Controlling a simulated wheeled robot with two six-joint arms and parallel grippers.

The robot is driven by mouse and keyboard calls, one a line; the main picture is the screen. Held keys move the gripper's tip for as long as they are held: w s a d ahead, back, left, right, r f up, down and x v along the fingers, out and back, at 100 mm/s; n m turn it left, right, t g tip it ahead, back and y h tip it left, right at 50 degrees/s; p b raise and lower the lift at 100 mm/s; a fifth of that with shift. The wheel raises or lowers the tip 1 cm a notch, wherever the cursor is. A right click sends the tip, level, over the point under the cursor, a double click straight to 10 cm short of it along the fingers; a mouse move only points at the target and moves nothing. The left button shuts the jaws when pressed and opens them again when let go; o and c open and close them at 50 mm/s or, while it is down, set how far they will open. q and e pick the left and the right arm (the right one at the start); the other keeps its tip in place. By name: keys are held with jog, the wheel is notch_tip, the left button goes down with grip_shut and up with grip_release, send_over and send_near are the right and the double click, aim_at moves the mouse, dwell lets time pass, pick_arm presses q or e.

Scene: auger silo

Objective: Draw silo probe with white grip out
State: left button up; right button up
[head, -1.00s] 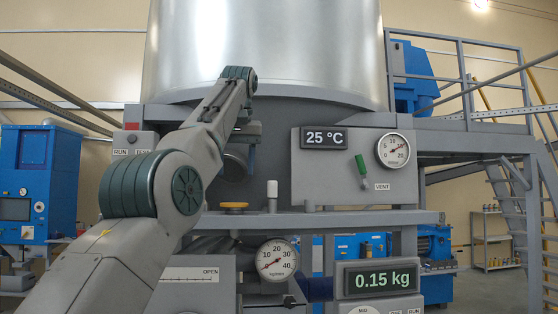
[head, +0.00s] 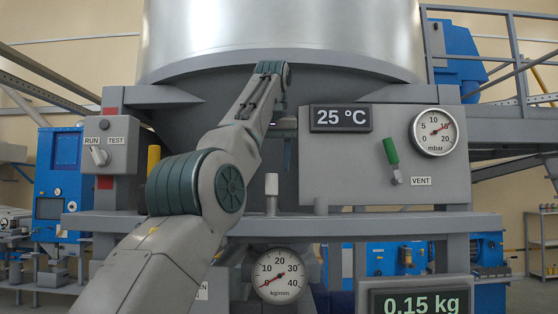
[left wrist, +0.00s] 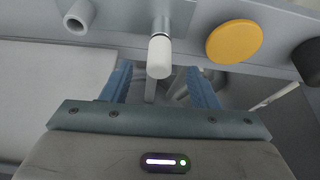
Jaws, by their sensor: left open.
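The silo probe's white grip (head: 271,184) stands upright on the grey shelf in the head view, with a grey collar below it. In the left wrist view the white grip (left wrist: 159,60) appears between my gripper's two blue fingers, on a grey rod. My left gripper (head: 287,154) is open and empty, its fingers pointing down behind or above the grip in the head view. The left wrist view shows the same gripper (left wrist: 161,80) with clear space on both sides of the grip. I see no contact. My right gripper is not in view.
A yellow round cap (left wrist: 234,40) and a grey tube end (left wrist: 78,17) flank the grip. A panel with a green vent lever (head: 391,152) and a gauge (head: 434,132) stands to the right. A RUN/TEST switch box (head: 105,146) is at the left. The shelf (head: 400,223) runs across the middle.

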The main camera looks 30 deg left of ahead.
aim_at(269, 179)
pick_arm(q)
jog(key=f, duration=0.1)
jog(key=f+b, duration=0.1)
jog(key=f, duration=0.1)
jog(key=shift+s+a+f+b, duration=0.15)
jog(key=shift+s+a+b, duration=0.15)
jog(key=shift+a, duration=0.1)
jog(key=shift+w+a+f+b, duration=0.2)
jog(key=shift+w+f+b, duration=0.15)
jog(key=shift+w+f, duration=0.4)
jog(key=w+f, duration=0.2)
jog(key=shift+w+a+f+b, duration=0.2)
jog(key=shift+f+b, duration=0.1)
jog(key=shift+b, duration=0.1)
jog(key=shift+a+f, duration=0.15)
jog(key=shift+f, duration=0.15)
jog(key=shift+s+r, duration=0.1)
jog(key=shift+s, duration=0.15)
jog(key=shift+s+r, duration=0.15)
jog(key=shift+s, duration=0.05)
jog(key=shift+c, duration=1.1)
jog(key=shift+w, duration=0.15)
jog(key=c, duration=0.7)
jog(key=o, duration=0.3)
jog(key=c, duration=0.5)
jog(key=shift+c, duration=0.2)
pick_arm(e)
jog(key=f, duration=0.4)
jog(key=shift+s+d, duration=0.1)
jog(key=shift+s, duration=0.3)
